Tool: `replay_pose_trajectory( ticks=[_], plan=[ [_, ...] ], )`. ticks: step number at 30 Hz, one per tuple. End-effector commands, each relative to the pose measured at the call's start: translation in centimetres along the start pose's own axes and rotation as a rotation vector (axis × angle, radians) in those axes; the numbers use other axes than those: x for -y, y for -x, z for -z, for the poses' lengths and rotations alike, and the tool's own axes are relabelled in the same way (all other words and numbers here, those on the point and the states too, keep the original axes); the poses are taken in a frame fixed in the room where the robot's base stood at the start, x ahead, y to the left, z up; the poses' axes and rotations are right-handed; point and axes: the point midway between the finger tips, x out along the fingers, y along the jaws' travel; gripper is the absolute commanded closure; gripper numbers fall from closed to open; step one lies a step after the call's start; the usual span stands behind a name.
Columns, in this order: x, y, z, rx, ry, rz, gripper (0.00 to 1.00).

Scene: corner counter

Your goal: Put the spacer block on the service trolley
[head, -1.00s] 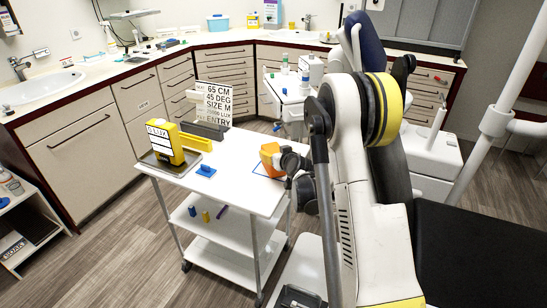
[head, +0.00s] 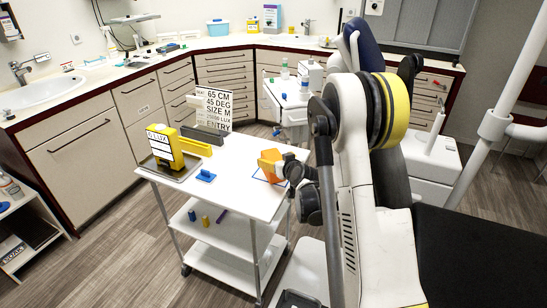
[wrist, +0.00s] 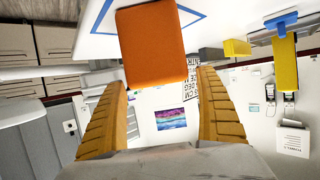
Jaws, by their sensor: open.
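The spacer block, which I take to be the orange block (head: 267,160), stands on the top of the white service trolley (head: 232,196), at the blue outlined square near its right edge. My gripper (head: 281,167) is right beside the block, on its right. In the wrist view, which looks upside down, the block (wrist: 150,45) is just ahead of my gripper (wrist: 161,80). The two yellow-orange fingers are spread wide, with visible room between them. The block's base on the trolley is partly hidden by the gripper.
A yellow labelled box (head: 160,145) stands on a tray at the trolley's left. A blue piece (head: 205,176), a yellow bar (head: 196,146) and an entry sign (head: 214,108) are also there. Small items lie on the middle shelf. The trolley top's front middle is clear.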

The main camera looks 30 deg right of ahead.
Motion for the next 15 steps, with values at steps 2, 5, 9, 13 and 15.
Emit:
replay_pose_trajectory(
  ticks=[2, 5, 9, 13, 15],
  plan=[
    [-0.1, 2.2, 0.3, 0.0, -0.001, -0.001, 0.16],
    [0.0, 4.5, 0.3, 0.0, -0.001, 0.0, 0.16],
    [0.0, 7.2, 0.2, 0.001, -0.001, -0.001, 0.16],
    [0.0, 8.7, 0.1, 0.0, 0.0, 0.0, 0.16],
    [0.2, 9.2, 0.3, 0.003, 0.0, 0.003, 0.16]
  ],
)
